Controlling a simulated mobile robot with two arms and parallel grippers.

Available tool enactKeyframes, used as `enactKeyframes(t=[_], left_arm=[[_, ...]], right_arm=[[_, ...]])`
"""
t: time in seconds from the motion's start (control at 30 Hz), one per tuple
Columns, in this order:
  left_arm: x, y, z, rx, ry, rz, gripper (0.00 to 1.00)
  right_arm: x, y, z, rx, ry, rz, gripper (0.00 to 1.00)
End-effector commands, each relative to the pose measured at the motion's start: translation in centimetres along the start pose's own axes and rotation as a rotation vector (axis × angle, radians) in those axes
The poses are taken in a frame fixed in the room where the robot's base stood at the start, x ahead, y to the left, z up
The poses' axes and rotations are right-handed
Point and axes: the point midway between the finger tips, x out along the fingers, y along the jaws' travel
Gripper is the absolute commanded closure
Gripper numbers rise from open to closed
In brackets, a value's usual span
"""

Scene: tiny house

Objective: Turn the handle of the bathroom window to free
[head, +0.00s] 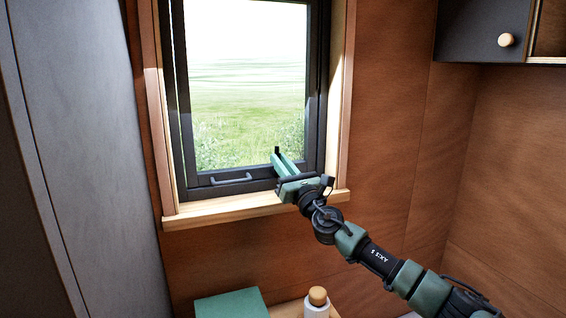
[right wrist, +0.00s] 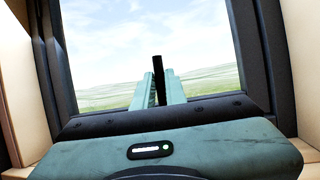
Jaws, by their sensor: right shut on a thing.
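The bathroom window (head: 315,130) has a dark frame and a clear pane with a grassy field outside. My right gripper (head: 282,160) is at the lower right of the pane, its green fingers pointing at the window. It is shut on a slim black upright bar, which looks like the window handle (head: 277,151); the bar also stands between the fingers (right wrist: 160,90) in the right wrist view (right wrist: 157,70). Where the bar joins the frame is hidden by my gripper. A separate black bow-shaped pull (head: 231,180) sits on the lower frame, apart from my gripper. My left gripper is out of view.
A wooden sill (head: 215,211) juts out below the window. A grey panel (head: 85,130) stands at the left, and a dark cabinet (head: 475,30) hangs at the upper right. A green box (head: 230,304) and a wooden-capped bottle (head: 317,303) are below.

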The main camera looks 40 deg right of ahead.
Motion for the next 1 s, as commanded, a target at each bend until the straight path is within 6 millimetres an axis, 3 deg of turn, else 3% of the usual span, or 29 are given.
enactKeyframes(t=[0.63, 0.67, 0.7, 1.0], left_arm=[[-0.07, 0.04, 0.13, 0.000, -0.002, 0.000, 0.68], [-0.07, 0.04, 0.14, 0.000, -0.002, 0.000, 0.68], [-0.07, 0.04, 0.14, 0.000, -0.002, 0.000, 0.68], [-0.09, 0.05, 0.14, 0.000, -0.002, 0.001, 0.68]], right_arm=[[-0.13, 0.50, -0.68, -0.043, 0.021, 0.025, 1.00], [-0.13, 0.49, -0.68, -0.043, 0.021, 0.025, 0.79], [-0.13, 0.49, -0.68, -0.043, 0.020, 0.025, 0.68], [-0.04, 0.32, -0.26, -0.041, 0.013, 0.020, 0.66]])
